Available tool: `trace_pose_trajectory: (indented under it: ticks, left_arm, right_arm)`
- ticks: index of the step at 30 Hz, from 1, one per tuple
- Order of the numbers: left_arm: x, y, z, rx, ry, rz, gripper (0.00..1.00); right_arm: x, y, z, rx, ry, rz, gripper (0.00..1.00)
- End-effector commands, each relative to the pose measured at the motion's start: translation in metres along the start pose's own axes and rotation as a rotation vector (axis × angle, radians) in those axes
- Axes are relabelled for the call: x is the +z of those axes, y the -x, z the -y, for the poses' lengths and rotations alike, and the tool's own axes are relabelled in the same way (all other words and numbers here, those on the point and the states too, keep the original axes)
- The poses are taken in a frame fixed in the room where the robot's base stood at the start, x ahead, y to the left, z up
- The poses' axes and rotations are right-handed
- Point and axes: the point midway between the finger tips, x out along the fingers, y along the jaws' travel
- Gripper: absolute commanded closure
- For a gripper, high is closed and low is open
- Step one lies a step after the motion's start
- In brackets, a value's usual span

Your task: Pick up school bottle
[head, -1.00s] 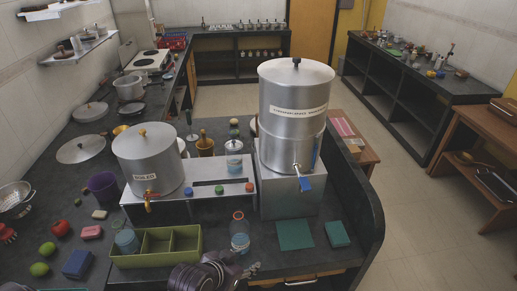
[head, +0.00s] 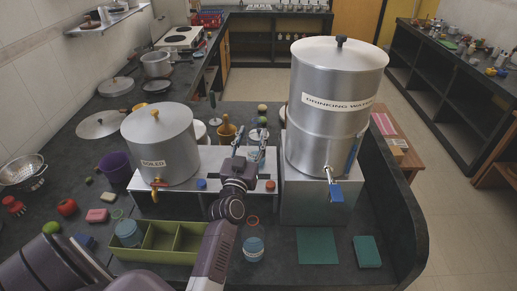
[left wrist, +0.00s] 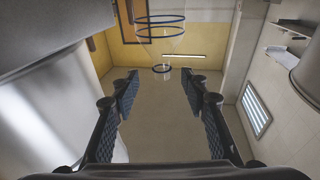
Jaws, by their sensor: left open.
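My left gripper (head: 250,146) is open and empty above the metal shelf, with its fingers pointing up and away. In the left wrist view its two fingers (left wrist: 160,80) are spread wide apart. A clear bottle with a light-blue band (head: 255,154) stands on the shelf, partly hidden behind the fingers. The left wrist view shows clear round glass with blue rings (left wrist: 160,20) beyond the fingertips. Another clear bottle with a blue label and orange ring (head: 253,246) stands on the counter in front. I cannot tell which one is the school bottle. My right gripper is out of view.
A steel boiler (head: 160,145) stands left of the gripper and a tall drinking-water canister (head: 330,110) with a blue tap stands to the right. A green divided tray (head: 180,257) with a blue jar (head: 128,233) sits in front. A brass mortar (head: 227,130) is behind.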

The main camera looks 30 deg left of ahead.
Motion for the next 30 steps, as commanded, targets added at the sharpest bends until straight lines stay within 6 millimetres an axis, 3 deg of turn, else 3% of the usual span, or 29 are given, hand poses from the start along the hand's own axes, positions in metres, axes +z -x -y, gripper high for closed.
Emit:
trace_pose_trajectory:
  ticks: [3,11,20,24,30]
  left_arm:
    - [0.007,0.001,0.0,0.001,-0.001,-0.003,0.59]
    - [0.006,-0.022,0.0,0.002,-0.002,-0.002,0.59]
    - [0.01,-0.051,0.001,0.004,-0.003,-0.001,0.59]
    - [0.011,-0.067,0.002,0.003,-0.002,-0.002,0.59]
    - [0.013,-0.077,0.002,0.002,0.0,-0.001,0.59]
  right_arm:
    - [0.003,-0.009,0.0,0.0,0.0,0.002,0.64]
    - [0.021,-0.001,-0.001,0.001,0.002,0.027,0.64]
    - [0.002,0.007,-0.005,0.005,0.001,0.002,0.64]
    - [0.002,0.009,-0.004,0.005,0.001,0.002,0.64]
    - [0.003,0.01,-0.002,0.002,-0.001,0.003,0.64]
